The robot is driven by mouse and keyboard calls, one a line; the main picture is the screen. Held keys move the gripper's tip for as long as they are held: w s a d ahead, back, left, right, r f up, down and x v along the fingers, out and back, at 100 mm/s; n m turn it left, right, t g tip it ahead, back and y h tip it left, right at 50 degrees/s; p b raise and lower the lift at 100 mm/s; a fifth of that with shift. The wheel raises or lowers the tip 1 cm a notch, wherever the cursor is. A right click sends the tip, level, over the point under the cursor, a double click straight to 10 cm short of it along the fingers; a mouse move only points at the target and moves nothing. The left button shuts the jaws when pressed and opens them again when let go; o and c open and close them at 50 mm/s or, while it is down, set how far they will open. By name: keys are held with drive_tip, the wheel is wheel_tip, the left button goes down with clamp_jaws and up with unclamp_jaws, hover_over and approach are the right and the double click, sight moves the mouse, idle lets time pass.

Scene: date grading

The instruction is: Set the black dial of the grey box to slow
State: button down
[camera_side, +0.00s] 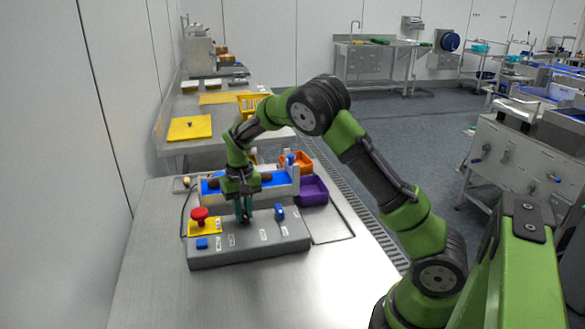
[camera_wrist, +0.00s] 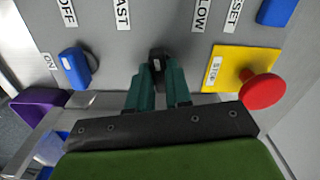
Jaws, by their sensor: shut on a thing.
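The grey box (camera_side: 262,253) with controls on its sloped top stands on the metal bench. In the wrist view the black dial (camera_wrist: 157,56) shows between the teal fingertips of my gripper (camera_wrist: 160,75). The fingers are shut on the dial from both sides. The FAST label (camera_wrist: 122,15) is above and left of the dial there, and the partly cut-off SLOW label (camera_wrist: 200,15) is above and right. I cannot tell exactly where the dial points. In the side view my gripper (camera_side: 244,212) reaches down to the box top, and its fingers hide the dial.
A red mushroom button (camera_wrist: 262,90) on a yellow STOP plate (camera_wrist: 222,68) is close to my gripper. A blue ON/OFF switch (camera_wrist: 75,68) is on the other side. A blue button (camera_side: 202,243) is also on the box. A purple bin (camera_side: 313,191) stands behind.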

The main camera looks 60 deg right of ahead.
sight(244, 213)
drive_tip(key=m, duration=0.4)
drive_tip(key=shift+m, duration=0.3)
drive_tip(key=m, duration=0.4)
drive_tip(key=shift+m, duration=0.3)
drive_tip(key=c, duration=1)
unclamp_jaws()
drive_tip(key=shift+c, duration=0.2)
wheel_tip(244, 213, up, 17)
